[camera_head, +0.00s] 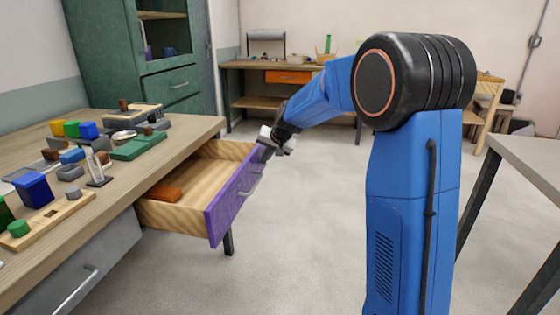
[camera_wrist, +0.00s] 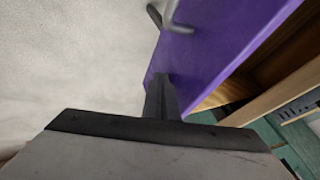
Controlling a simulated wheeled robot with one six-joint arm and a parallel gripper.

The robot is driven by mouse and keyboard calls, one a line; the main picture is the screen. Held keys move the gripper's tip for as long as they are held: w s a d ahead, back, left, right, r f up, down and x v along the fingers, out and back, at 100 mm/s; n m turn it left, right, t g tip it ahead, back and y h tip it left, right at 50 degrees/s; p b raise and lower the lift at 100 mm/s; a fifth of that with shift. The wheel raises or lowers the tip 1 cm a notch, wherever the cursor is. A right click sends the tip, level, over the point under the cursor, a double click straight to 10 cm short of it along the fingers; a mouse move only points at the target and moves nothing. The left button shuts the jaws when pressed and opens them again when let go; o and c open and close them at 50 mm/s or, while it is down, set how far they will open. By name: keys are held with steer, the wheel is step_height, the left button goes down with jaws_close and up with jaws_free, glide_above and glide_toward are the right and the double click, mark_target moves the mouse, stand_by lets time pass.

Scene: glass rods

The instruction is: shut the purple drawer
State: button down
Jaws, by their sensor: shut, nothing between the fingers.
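The purple drawer (camera_head: 236,193) stands pulled out from under the wooden workbench on the left in the head view. Its wooden inside shows, with an orange-brown block (camera_head: 165,193) lying in it. Its purple front carries a grey bar handle (camera_head: 251,186). My gripper (camera_head: 268,142) is shut and empty at the far upper end of the drawer front. In the wrist view the shut fingers (camera_wrist: 161,82) reach to the purple front (camera_wrist: 215,45), beside the handle (camera_wrist: 172,18). I cannot tell for sure whether the fingertips touch the front.
The workbench (camera_head: 190,127) holds several coloured blocks, trays and a metal stand. A grey drawer (camera_head: 90,262) sits under its near part. A green cabinet (camera_head: 172,82) stands behind. A grey table (camera_head: 530,160) is at the right. The floor (camera_head: 300,230) before the drawer is clear.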

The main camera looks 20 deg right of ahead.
glide_above(220, 169)
steer(key=shift+w, duration=0.1)
stand_by(0.6)
